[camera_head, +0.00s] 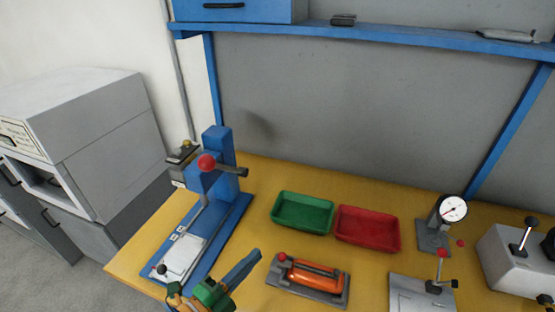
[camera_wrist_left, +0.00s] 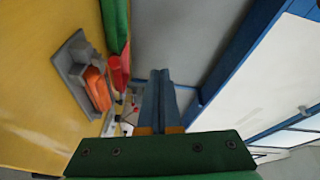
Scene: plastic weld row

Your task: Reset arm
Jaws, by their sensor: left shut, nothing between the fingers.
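My left gripper (camera_head: 256,255) shows at the bottom of the head view, with green and orange parts and blue fingers pointing up and right. In the left wrist view its two blue fingers (camera_wrist_left: 160,76) lie together, shut with nothing between them. It is above the front of the yellow workbench (camera_head: 140,262), between the blue press (camera_head: 221,160) and the grey fixture (camera_head: 284,281) holding an orange part (camera_head: 315,277). Its height over the bench is hard to judge. My right gripper is not clearly visible.
A green tray (camera_head: 303,229) and a red tray (camera_head: 368,246) stand behind the fixture. A dial gauge (camera_head: 453,208), a grey plate with a red-knobbed clamp (camera_head: 408,291) and a grey lever box (camera_head: 510,262) stand right. A blue shelf (camera_head: 400,36) runs above.

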